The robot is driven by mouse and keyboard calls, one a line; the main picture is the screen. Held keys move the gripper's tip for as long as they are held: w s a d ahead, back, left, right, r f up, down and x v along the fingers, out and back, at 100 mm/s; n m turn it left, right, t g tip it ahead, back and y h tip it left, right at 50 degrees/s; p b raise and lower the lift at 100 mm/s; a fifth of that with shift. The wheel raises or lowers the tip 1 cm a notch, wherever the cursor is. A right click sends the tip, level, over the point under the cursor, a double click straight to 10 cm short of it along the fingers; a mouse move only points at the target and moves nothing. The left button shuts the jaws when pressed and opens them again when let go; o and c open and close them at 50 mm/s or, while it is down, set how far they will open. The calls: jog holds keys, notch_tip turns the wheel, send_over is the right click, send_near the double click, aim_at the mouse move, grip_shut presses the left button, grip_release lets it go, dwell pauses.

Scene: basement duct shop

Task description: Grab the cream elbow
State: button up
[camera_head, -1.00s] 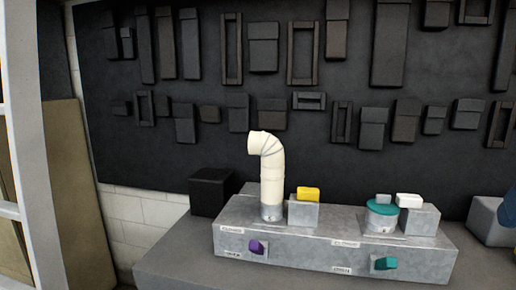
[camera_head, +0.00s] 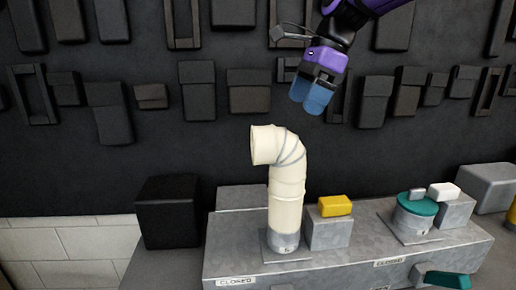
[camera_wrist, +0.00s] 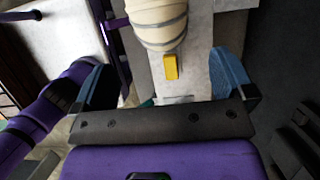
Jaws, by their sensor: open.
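The cream elbow (camera_head: 284,150) is a segmented duct pipe that stands upright on a grey metal collar (camera_head: 284,243) and bends over to the left at its top. It also shows in the wrist view (camera_wrist: 158,20), at the top between my fingers, partly cut off by the frame edge. My gripper (camera_head: 310,98) has blue fingertips and hangs above and to the right of the elbow's bend in the head view, apart from it. In the wrist view its blue fingers (camera_wrist: 165,85) are spread wide with nothing between them.
The collar sits on a grey metal box (camera_head: 340,262). To the right are a yellow block (camera_head: 335,205) on a grey cube, a teal-lidded round collar (camera_head: 415,206) and a white block (camera_head: 444,191). A black cube (camera_head: 168,212) stands at left. Dark panels cover the back wall.

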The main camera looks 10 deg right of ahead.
aim_at(282, 142)
jog(key=x, duration=1)
jog(key=shift+a+f, duration=0.2)
jog(key=shift+a, duration=0.2)
jog(key=c, duration=0.8)
jog(key=shift+c, duration=0.3)
jog(key=shift+r, duration=0.1)
